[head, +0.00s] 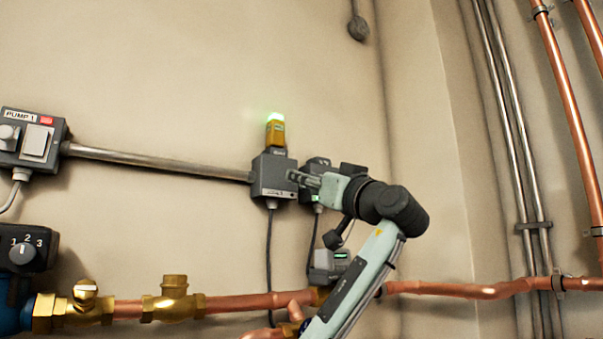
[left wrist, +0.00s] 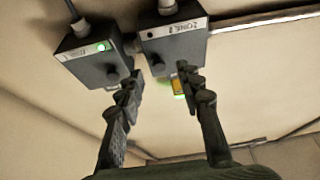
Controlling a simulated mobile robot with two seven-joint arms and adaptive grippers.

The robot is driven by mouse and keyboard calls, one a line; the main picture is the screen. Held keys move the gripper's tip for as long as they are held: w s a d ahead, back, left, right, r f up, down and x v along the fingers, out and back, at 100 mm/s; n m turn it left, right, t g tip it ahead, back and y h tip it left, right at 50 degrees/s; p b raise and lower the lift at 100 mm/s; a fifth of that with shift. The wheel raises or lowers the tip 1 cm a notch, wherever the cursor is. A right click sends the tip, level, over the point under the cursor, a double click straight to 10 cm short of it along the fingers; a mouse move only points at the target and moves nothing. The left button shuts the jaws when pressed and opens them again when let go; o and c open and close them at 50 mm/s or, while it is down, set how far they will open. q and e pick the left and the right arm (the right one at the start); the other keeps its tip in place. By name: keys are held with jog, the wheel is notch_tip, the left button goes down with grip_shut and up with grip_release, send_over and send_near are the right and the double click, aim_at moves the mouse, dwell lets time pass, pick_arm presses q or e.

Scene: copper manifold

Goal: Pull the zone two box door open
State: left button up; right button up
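Two small grey boxes hang side by side on the wall. The left one in the head view (head: 272,176) carries a lit yellow beacon (head: 276,131); it is the right box in the left wrist view (left wrist: 176,45), upside down, its label seeming to read "ZONE 1". The other box (head: 315,165), presumably zone two, has a green light and a dark knob (left wrist: 112,76); its label is unreadable. My left gripper (head: 298,178) is in front of them, fingers apart and empty in the left wrist view (left wrist: 158,78). Contact cannot be told. My right gripper is not in view.
A metal conduit (head: 160,160) runs left to the pump 1 box (head: 32,140). Copper pipe (head: 240,302) with brass valves crosses below, near my arm. Cables hang under the boxes. Vertical pipes (head: 565,100) stand at right. The wall above is mostly clear.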

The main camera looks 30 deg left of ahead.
aim_at(282, 176)
pick_arm(q)
jog(key=shift+x, duration=1.25)
jog(key=shift+f, duration=0.1)
grip_shut()
